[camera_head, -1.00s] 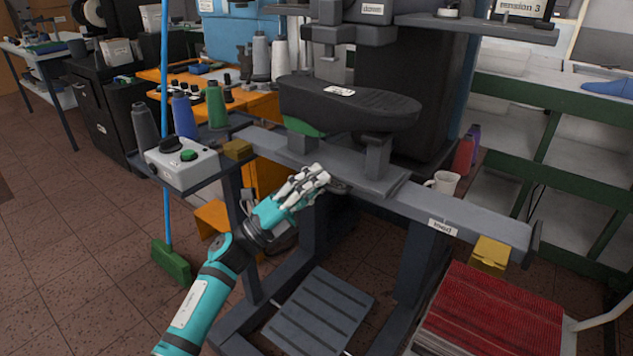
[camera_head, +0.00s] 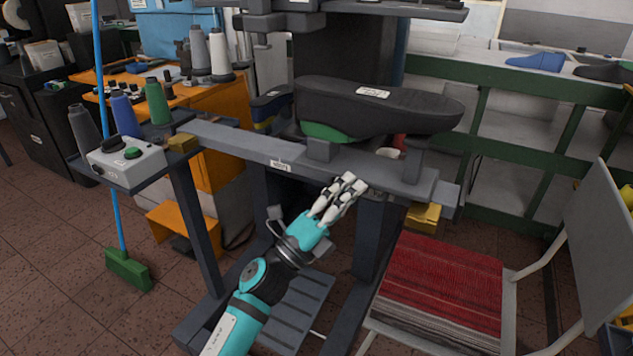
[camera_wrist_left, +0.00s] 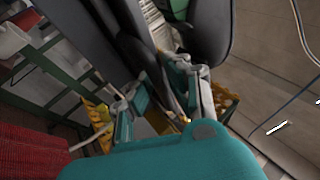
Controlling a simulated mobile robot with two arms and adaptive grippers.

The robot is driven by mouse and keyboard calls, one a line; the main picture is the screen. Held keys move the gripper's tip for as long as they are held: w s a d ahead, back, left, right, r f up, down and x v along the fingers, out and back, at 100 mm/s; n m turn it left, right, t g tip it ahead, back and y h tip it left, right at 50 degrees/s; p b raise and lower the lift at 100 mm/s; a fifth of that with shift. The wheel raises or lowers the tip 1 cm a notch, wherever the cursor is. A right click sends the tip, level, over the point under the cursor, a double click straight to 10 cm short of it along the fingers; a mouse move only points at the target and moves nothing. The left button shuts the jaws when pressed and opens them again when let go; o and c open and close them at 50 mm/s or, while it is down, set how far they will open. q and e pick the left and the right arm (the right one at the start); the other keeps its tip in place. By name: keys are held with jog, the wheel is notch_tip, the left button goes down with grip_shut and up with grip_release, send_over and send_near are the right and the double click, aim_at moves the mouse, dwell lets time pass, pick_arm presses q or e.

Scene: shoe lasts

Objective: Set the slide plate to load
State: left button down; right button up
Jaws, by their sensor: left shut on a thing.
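The grey slide plate (camera_head: 395,175) sits near the right end of the grey rail (camera_head: 235,143) and carries a black shoe-shaped block (camera_head: 385,108) with a green underside (camera_head: 325,132). A small white label (camera_head: 280,165), too small to read, is on the rail just left of the plate. The "load" label does not show. My left gripper (camera_head: 347,186) is shut at the plate's front edge; its fingers hide what they hold. In the left wrist view, the fingers (camera_wrist_left: 163,100) are close against dark parts. My right gripper is not in view.
A yellow block (camera_head: 423,217) is at the rail's right end and another (camera_head: 183,142) at its left. A chair with a red seat (camera_head: 440,280) stands close on the right. A control box (camera_head: 127,160) and a green broom (camera_head: 128,270) are left.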

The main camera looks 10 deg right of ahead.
aim_at(371, 196)
pick_arm(q)
jog(key=shift+s+d+f, duration=0.15)
jog(key=shift+s+d, duration=0.6)
jog(key=shift+d, duration=0.3)
jog(key=shift+s+d, duration=0.35)
jog(key=shift+d, duration=0.15)
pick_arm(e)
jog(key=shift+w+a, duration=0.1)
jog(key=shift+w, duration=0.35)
